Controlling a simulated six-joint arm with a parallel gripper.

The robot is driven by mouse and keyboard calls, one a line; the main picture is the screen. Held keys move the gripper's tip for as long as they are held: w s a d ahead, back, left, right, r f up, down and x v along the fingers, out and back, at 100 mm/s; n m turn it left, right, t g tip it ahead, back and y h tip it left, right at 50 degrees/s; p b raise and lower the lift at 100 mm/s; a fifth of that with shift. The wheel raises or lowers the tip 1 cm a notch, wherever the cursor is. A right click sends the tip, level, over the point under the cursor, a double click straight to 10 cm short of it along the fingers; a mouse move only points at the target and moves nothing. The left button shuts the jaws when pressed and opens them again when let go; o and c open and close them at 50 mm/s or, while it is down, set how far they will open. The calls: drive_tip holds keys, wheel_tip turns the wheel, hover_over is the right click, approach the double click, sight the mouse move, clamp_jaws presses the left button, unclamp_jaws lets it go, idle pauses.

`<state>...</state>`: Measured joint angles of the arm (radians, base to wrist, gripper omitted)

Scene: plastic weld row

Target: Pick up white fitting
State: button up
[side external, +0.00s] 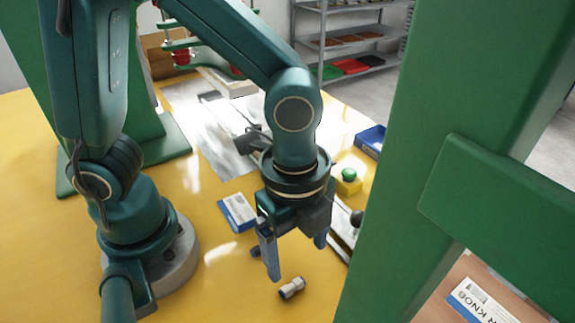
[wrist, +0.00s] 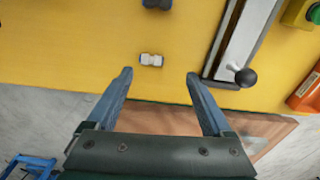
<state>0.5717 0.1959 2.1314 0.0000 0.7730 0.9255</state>
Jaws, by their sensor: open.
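The white fitting (side external: 292,288) lies on the yellow table in the side view, a short pale piece with a dark end. In the wrist view the white fitting (wrist: 151,60) lies on the yellow surface, beyond the fingertips and between their lines. My gripper (side external: 296,262) is above the table, with its blue fingers pointing down. In the wrist view my gripper (wrist: 160,76) is open, its two fingers wide apart with nothing between them.
A metal rail with a black knob (wrist: 246,78) lies right of the fitting. A green button on a yellow box (side external: 348,180) and a blue tray (side external: 371,141) stand farther back. A large green post (side external: 450,120) fills the right. A dark part (wrist: 157,3) lies beyond the fitting.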

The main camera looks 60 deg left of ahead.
sight(292, 285)
drive_tip(key=shift+s+d+f, duration=0.25)
drive_tip(key=shift+s+f, duration=0.35)
drive_tip(key=shift+f, duration=2.45)
clamp_jaws()
